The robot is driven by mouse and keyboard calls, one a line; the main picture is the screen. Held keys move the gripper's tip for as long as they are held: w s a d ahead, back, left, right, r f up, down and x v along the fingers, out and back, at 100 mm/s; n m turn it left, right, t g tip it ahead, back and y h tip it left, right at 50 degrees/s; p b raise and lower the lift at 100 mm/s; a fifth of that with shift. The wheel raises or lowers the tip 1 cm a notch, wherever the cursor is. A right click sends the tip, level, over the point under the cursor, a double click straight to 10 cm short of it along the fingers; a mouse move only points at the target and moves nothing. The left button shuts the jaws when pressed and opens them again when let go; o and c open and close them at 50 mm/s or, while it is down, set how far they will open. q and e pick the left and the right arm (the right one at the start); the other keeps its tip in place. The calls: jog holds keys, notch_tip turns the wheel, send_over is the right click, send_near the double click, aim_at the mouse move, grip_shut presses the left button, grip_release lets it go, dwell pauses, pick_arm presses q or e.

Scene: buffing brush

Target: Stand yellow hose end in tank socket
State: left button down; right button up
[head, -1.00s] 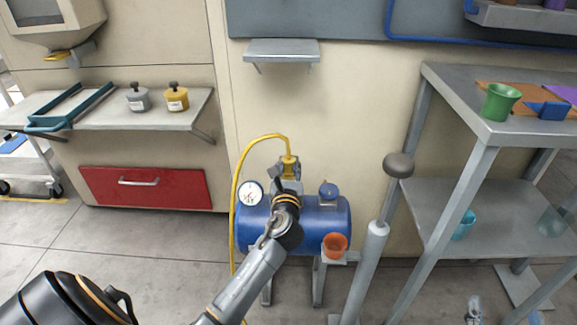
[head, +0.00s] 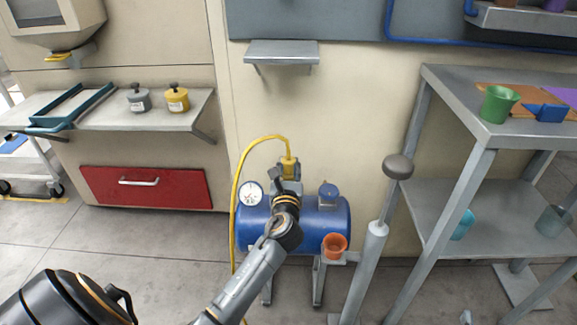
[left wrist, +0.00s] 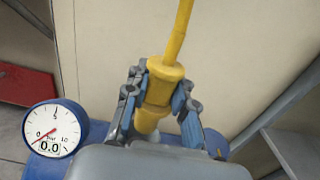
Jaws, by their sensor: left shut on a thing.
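My left gripper (head: 287,178) is shut on the yellow hose end (head: 288,163), over the top of the blue tank (head: 318,230). In the left wrist view both fingers (left wrist: 160,105) press on the sides of the yellow hose end (left wrist: 163,80), which stands nearly upright. The yellow hose (head: 237,200) loops up from the floor at the tank's left into the end. The gripper hides the tank socket, so I cannot tell whether the end touches it. A small grey piece at the bottom right edge may be my right gripper (head: 466,317); its fingers do not show.
An orange cup (head: 335,243) sits by the tank. A grey post (head: 372,245) and a metal table (head: 450,85) stand to the right.

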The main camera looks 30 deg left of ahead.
aim_at(288, 176)
jog(key=shift+f, duration=0.15)
jog(key=shift+r, duration=0.2)
dwell(0.3)
pick_arm(q)
jog(key=shift+f+b, duration=0.3)
jog(key=shift+f, duration=0.35)
pick_arm(e)
jog(key=r, duration=0.1)
jog(key=r+t, duration=0.1)
jog(key=r, duration=0.1)
jog(key=shift+w+a+t, duration=0.3)
jog(key=shift+a+t, duration=0.05)
jog(key=shift+t, duration=0.05)
jog(key=shift+f, duration=0.15)
pick_arm(q)
jog(key=shift+f, duration=0.15)
jog(key=shift+f+b, duration=0.35)
jog(key=shift+f, duration=0.05)
jog(key=shift+f+b, duration=0.3)
jog(key=shift+f, duration=0.2)
pick_arm(e)
jog(key=shift+s+a+r+t+y, duration=0.15)
jog(key=shift+r+t+y, duration=0.25)
jog(key=shift+r+t, duration=0.7)
jog(key=shift+s+a+r+t+y, duration=0.15)
jog(key=shift+r+t+y, duration=0.3)
jog(key=shift+r, duration=1.25)
